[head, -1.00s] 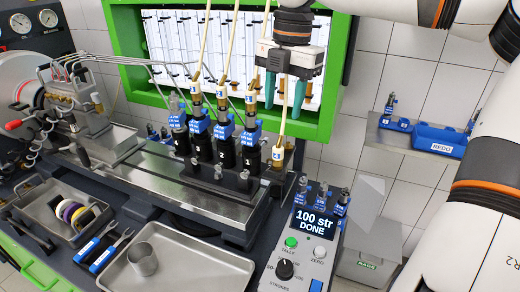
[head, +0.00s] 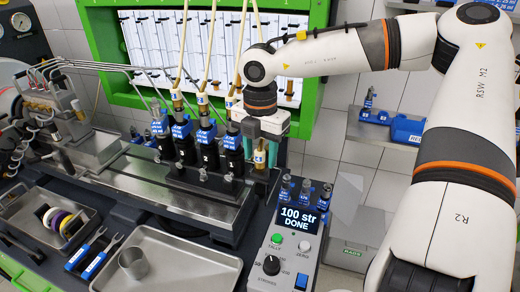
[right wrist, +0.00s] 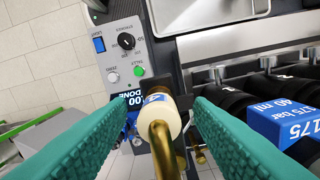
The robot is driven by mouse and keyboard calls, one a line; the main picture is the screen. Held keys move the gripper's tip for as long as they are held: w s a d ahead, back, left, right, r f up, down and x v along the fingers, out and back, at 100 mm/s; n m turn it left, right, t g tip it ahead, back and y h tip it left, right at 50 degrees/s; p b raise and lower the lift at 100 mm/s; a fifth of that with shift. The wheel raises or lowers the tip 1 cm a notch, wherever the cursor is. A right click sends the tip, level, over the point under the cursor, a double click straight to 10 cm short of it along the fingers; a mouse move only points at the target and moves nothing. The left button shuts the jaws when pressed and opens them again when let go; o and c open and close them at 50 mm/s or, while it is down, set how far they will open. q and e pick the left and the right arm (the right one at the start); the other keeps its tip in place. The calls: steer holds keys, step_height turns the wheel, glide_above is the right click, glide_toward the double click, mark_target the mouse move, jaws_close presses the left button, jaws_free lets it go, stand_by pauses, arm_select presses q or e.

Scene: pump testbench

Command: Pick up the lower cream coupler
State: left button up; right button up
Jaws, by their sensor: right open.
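The lower cream coupler (head: 260,157), marked with a blue tag, sits low at the right end of the black injector block, below the level of the other couplers. My right gripper (head: 261,164) is over it with teal fingers pointing down. In the right wrist view, the coupler (right wrist: 158,120) with its curved brass tube lies between the two open fingers (right wrist: 160,105), with a visible gap on each side. Three higher cream couplers stand on the injectors: one left (head: 177,95), one middle (head: 202,99), one right (head: 229,102). My left gripper is out of view.
Black injectors with blue labels (head: 207,138) stand close left of my gripper. The control box (head: 290,240) reading "100 str DONE" and small blue-based injectors (head: 306,188) are near on the right. A steel tray (head: 190,265) lies in front. Cream hoses (head: 243,40) rise behind.

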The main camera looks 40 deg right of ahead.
mark_target(260, 147)
steer(key=shift+f, duration=0.4)
jaws_close()
steer(key=shift+r, duration=0.1)
steer(key=shift+r, duration=0.25)
step_height(260, 147, up, 9)
steer(key=shift+f+b, duration=0.2)
steer(key=shift+b, duration=0.95)
steer(key=shift+r, duration=0.45)
